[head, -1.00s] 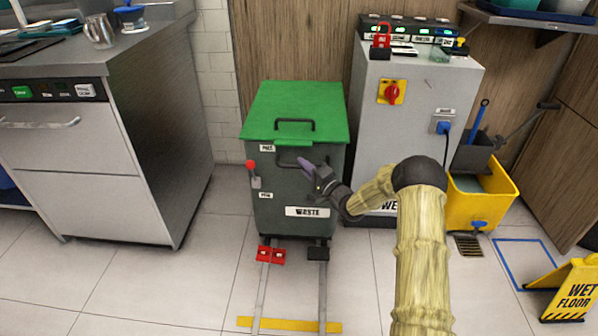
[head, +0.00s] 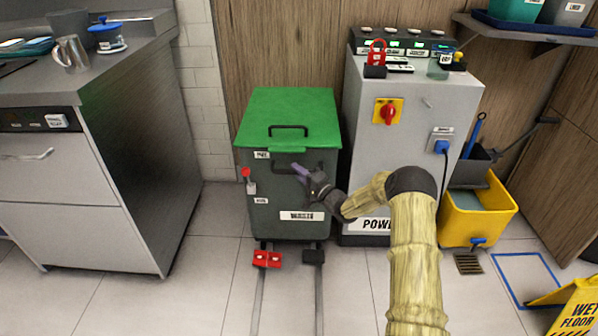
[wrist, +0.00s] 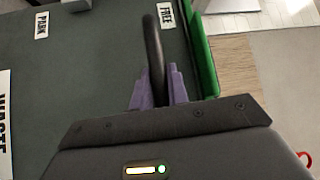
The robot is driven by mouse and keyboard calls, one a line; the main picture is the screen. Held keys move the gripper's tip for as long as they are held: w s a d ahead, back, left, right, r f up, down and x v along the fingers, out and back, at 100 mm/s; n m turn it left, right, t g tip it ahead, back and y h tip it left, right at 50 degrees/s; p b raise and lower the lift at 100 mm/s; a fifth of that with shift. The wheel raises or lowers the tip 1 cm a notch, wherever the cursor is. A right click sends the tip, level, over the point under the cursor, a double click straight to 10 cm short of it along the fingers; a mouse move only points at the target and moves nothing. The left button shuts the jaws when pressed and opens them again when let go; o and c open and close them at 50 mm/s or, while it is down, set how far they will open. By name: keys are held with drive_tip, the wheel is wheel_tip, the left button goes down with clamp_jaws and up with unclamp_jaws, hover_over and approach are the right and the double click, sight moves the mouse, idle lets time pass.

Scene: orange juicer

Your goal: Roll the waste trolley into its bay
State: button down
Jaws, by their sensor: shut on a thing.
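The waste trolley (head: 290,190) is a dark grey-green bin with a green lid (head: 287,112), upright over floor rails (head: 259,300) and near the wooden back wall. My gripper (head: 299,170) is at its front, shut on the black bar handle (wrist: 153,55). In the wrist view, the purple fingers (wrist: 158,88) lie on both sides of that bar. A red-knobbed lever (head: 247,176) sits at the trolley's left front, its knob up near the FREE label (head: 261,155).
A grey power cabinet (head: 400,150) stands close on the trolley's right. A steel counter unit (head: 90,180) stands left, with floor between. A yellow mop bucket (head: 480,215) and wet floor sign (head: 578,310) are at the right.

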drive_tip(key=shift+w+d+r, duration=0.1)
drive_tip(key=shift+w+d, duration=0.05)
drive_tip(key=shift+w, duration=0.05)
drive_tip(key=c, duration=1.4)
unclamp_jaws()
drive_tip(key=shift+w, duration=0.1)
drive_tip(key=shift+o, duration=0.2)
drive_tip(key=p+v, duration=0.5)
drive_tip(key=v, duration=1.2)
drive_tip(key=shift+s, duration=0.25)
drive_tip(key=shift+w, duration=0.1)
